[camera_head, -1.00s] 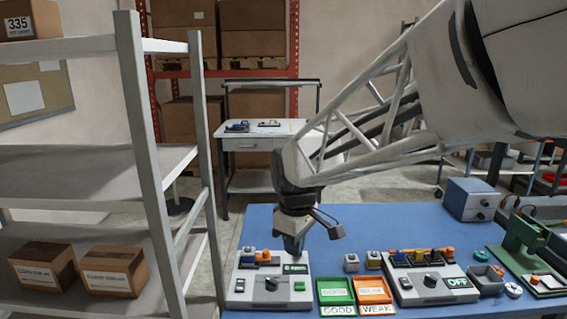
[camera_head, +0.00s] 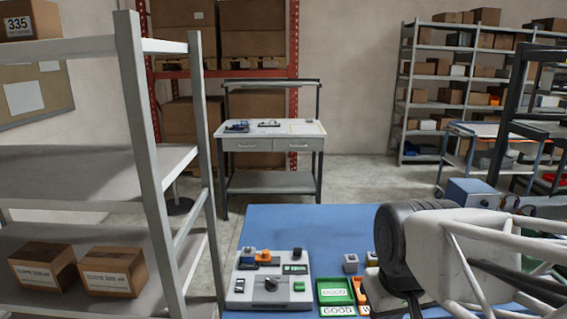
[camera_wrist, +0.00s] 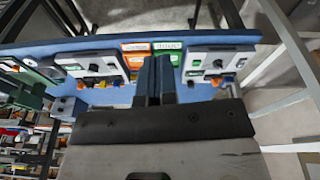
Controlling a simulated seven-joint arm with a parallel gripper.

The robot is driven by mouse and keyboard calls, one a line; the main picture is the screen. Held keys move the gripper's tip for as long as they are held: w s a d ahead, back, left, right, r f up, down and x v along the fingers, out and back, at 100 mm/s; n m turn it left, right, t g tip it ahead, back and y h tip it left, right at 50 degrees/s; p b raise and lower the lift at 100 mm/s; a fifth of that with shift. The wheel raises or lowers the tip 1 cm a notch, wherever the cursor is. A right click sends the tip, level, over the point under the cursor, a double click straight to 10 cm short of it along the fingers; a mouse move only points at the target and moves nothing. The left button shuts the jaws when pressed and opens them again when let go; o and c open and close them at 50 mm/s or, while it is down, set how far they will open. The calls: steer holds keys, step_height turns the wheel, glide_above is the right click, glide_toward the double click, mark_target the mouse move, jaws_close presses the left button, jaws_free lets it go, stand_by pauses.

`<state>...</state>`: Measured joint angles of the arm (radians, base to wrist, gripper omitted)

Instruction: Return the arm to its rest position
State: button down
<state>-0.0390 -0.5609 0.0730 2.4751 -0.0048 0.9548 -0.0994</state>
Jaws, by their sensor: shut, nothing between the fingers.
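My gripper (camera_wrist: 154,80) shows in the wrist view, its two dark blue fingers side by side and shut with nothing held. Behind the fingertips in that picture lie the blue table (camera_wrist: 215,43) and its devices, seen from above and apart from the fingers. In the head view my arm fills the lower right, a dark joint and a white lattice link. The gripper itself is not visible in the head view.
A grey tester (camera_head: 268,291), a green GOOD tray (camera_head: 336,291) and a partly hidden orange tray (camera_head: 360,292) stand on the blue table (camera_head: 300,228). A blue box (camera_head: 470,197) stands behind my arm. Grey shelving (camera_head: 150,150) rises at the left. The table's back middle is clear.

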steer(key=shift+m, duration=0.9)
steer(key=shift+s+d+f, duration=0.2)
steer(key=shift+s+d, duration=0.05)
steer(key=shift+s, duration=0.35)
steer(key=shift+s+d+f, duration=0.15)
steer(key=shift+s+d, duration=0.15)
steer(key=shift+s, duration=0.25)
steer(key=shift+s+d+f, duration=0.2)
steer(key=shift+s+d, duration=0.05)
steer(key=shift+s, duration=0.35)
steer(key=c, duration=1.8)
jaws_free()
